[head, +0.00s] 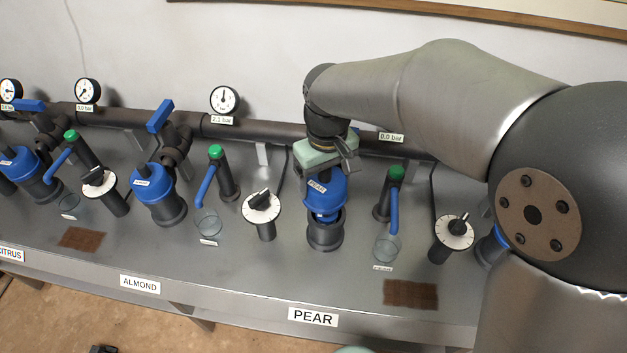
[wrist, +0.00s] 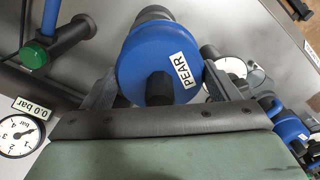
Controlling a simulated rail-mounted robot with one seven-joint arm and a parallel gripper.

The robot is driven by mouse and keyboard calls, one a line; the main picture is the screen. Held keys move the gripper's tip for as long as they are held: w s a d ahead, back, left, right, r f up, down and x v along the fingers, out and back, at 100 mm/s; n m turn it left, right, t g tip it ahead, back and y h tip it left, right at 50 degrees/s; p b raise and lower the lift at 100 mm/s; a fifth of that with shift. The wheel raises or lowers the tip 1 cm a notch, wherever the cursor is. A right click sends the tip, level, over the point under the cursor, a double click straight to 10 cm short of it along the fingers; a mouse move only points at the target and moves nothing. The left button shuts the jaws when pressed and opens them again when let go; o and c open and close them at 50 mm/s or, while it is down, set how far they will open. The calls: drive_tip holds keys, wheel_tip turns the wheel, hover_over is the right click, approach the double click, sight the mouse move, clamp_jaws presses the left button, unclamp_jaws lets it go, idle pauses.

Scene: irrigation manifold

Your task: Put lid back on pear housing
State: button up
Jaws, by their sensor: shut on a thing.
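The blue lid marked PEAR (head: 322,190) is in my gripper (head: 328,168), above the dark pear housing (head: 325,235). The lid is slightly tilted in the head view, and a blue part shows between it and the housing's rim. I cannot tell whether the lid touches the housing. In the wrist view the lid (wrist: 160,62) sits between my gripper's two fingers (wrist: 160,88), with its dark knob facing the palm. My gripper is shut on the lid. The housing is mostly hidden behind the lid in the wrist view.
A white dial with a black knob (head: 262,207) stands left of the housing. A green-capped valve with a blue handle (head: 393,190) and a clear cup (head: 386,248) stand to the right. The pipe (head: 270,130) runs behind. A brown mat (head: 411,294) lies at front right.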

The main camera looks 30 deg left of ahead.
drive_tip(key=shift+w+d, duration=0.15)
drive_tip(key=shift+w, duration=0.45)
drive_tip(key=shift+f+b, duration=2.55)
drive_tip(key=shift+f, duration=1.05)
drive_tip(key=shift+s+f, duration=0.1)
drive_tip(key=shift+f, duration=0.05)
drive_tip(key=o, duration=0.9)
drive_tip(key=shift+r+p, duration=3.4)
drive_tip(key=shift+r, duration=1.2)
